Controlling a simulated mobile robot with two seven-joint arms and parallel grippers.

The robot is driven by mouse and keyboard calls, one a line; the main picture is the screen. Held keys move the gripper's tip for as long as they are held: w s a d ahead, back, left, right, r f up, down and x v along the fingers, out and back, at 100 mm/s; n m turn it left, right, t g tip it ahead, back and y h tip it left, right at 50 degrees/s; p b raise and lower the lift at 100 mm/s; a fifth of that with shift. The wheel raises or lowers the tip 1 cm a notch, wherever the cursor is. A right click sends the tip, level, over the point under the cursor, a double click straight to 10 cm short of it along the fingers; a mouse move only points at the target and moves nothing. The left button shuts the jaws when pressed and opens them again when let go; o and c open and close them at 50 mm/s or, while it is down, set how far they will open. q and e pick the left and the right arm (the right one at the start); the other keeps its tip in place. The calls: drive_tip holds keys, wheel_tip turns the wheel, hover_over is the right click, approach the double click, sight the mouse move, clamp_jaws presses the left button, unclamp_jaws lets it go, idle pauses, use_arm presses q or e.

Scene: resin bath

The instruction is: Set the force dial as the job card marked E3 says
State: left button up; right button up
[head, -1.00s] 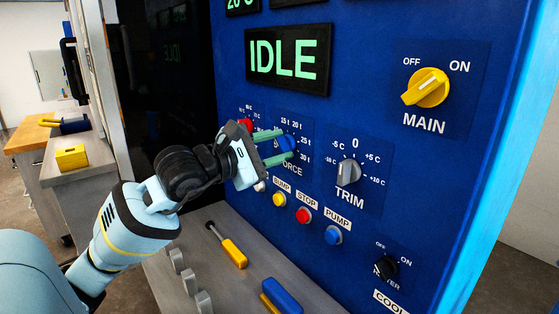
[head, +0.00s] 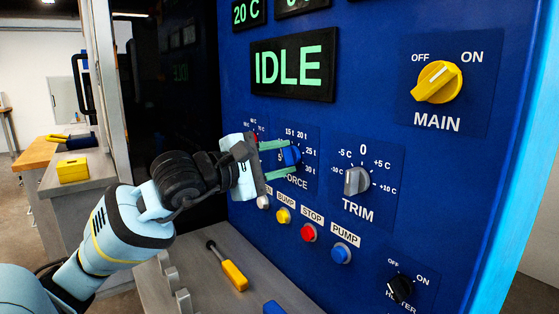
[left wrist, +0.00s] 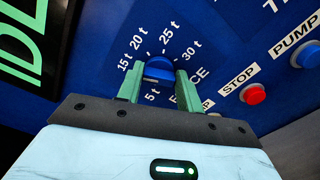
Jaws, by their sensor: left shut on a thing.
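The force dial (head: 291,156) is a blue knob on the blue control panel, with tonne marks around it. It also shows in the left wrist view (left wrist: 159,68), with 15 t, 20 t, 25 t and 30 t legible. My left gripper (head: 287,157) has its green fingers on either side of the knob, shut on it. In the left wrist view the gripper (left wrist: 158,83) hides the lower marks in part. I cannot clearly tell which mark the knob points to. No job card marked E3 is in view. My right gripper is not in view.
The trim dial (head: 357,181) is right of the force dial. Below are the bump (head: 283,215), stop (head: 309,232) and pump (head: 341,253) buttons. The display (head: 291,65) reads IDLE. A yellow-handled tool (head: 230,269) lies on the grey ledge below.

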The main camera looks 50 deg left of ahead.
use_arm(q)
drive_tip(key=o, duration=1)
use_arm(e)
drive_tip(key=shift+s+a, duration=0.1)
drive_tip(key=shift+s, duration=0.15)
use_arm(q)
drive_tip(key=shift+s, duration=0.15)
drive_tip(key=shift+s, duration=0.55)
drive_tip(key=s, duration=0.2)
drive_tip(key=s+b, duration=0.1)
drive_tip(key=s, duration=0.3)
drive_tip(key=shift+s+a, duration=0.25)
drive_tip(key=shift+a, duration=0.05)
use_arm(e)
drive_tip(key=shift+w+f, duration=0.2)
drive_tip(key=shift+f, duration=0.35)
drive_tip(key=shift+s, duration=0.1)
